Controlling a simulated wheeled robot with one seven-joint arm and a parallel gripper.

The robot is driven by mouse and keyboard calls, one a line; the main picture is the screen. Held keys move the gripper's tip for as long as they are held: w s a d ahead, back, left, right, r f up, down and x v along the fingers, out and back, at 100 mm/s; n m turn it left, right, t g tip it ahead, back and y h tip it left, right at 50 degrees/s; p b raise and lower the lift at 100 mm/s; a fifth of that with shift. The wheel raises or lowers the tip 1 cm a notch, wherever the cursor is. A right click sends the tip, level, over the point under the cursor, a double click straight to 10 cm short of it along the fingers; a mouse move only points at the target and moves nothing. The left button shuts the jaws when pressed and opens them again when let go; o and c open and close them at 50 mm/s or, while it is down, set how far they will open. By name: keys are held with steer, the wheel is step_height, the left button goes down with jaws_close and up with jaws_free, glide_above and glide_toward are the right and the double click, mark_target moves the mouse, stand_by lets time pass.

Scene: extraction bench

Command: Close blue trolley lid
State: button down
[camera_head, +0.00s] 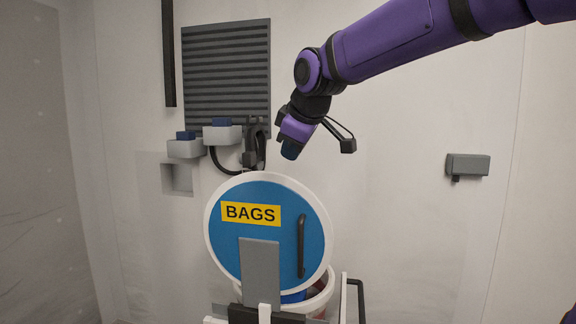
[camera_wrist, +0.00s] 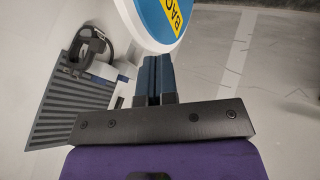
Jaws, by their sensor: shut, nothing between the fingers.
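The blue trolley lid (camera_head: 275,190) is a round blue disc with a white rim, a yellow BAGS label (camera_head: 251,214) and a dark bar handle (camera_head: 301,246). It stands raised, close to upright, above a white round tub (camera_head: 322,299), of which only part shows. A grey plate (camera_head: 260,272) covers its lower middle. My gripper (camera_head: 290,152) is above the lid's top edge, apart from it in the picture, and points down. In the wrist view the two blue fingers (camera_wrist: 154,76) are together and empty, with the lid's white rim (camera_wrist: 140,40) just beyond them.
A grey ribbed panel (camera_head: 226,70) is on the wall at left, with grey boxes (camera_head: 222,135) and a looped black hose below it. A grey wall box (camera_head: 467,165) is at right. A black trolley handle (camera_head: 357,290) stands right of the tub. The wall between is clear.

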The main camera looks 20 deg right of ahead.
glide_toward(281, 185)
step_height(281, 185, down, 4)
steer(key=a, duration=0.3)
steer(key=shift+w+d+f, duration=0.1)
steer(key=shift+w+d, duration=0.55)
steer(key=shift+w, duration=0.2)
steer(key=shift+w+d+f, duration=0.1)
steer(key=shift+w+d, duration=0.55)
steer(key=shift+w, duration=0.2)
steer(key=shift+d, duration=0.1)
